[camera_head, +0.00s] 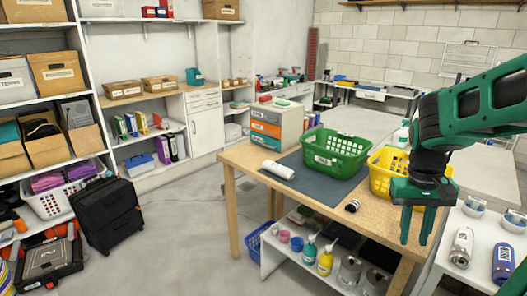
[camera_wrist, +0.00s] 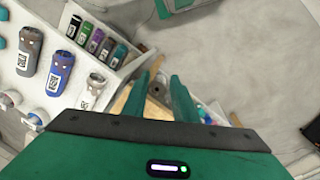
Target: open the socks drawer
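A small drawer unit (camera_head: 268,129) stands on the far left end of the wooden table, with a grey top drawer (camera_head: 266,117), an orange middle drawer (camera_head: 265,130) and a teal bottom drawer (camera_head: 265,143). All look shut. Their labels are too small to read, so I cannot tell which is the socks drawer. My green gripper (camera_head: 416,226) points down at the right, over the table's near right side, well apart from the drawers. It is open and empty. Its two fingers also show apart in the wrist view (camera_wrist: 166,78), where the drawer unit is not seen.
A white side table (camera_head: 476,222) holds bottles at right. Floor (camera_head: 190,225) left of the table is clear.

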